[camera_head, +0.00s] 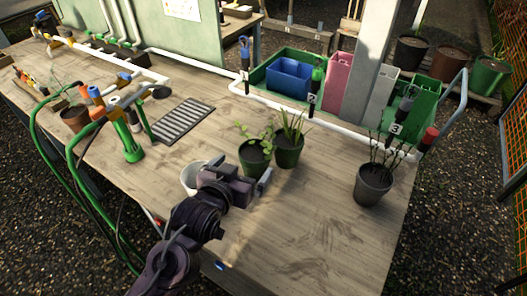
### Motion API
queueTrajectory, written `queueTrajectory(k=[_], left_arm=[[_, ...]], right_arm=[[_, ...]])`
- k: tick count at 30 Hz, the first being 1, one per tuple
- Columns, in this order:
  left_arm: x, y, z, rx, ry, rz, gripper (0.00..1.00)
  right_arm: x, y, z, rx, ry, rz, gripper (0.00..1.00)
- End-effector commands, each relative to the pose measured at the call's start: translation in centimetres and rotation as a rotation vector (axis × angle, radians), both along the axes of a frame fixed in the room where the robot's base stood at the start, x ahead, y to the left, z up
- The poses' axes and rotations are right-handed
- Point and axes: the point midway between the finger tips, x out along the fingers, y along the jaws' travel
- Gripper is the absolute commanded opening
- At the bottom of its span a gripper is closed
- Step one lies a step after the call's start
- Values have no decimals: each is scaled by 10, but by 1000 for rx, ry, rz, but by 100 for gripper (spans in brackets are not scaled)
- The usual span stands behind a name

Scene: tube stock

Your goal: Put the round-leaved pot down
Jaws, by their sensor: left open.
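The round-leaved pot (254,163) is a dark green pot with a small leafy plant. It stands upright on the wooden table (310,235), near the middle of the view. My left gripper (241,169) is open at the near side of this pot, one finger to its left and one at its lower right. The gripper hides the pot's lower front, so I cannot tell whether the fingers touch it. My right gripper is not in view.
A green pot with spiky leaves (288,154) stands close on the right. A white pot (188,178) is left, partly behind my arm. A grey pot with dark stems (374,187) stands farther right. A drain grate (182,121) lies behind. The table's front right is clear.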

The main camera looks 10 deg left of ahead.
Motion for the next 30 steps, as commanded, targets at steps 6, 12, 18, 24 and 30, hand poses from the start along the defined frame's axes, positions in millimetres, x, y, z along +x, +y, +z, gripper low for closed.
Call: queueTrajectory(k=[6, 12, 18, 24, 30], left_arm=[[20, -4, -6, -1, 0, 0, 100], [45, -7, -11, 0, 0, 1, 100], [68, -11, -22, -1, 0, 0, 100], [72, -12, -25, -1, 0, -1, 100], [72, -12, -25, -1, 0, 0, 87]], right_arm=[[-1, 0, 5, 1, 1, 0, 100], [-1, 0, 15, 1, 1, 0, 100], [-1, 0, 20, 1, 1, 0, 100], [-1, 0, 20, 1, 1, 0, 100], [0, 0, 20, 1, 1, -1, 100]])
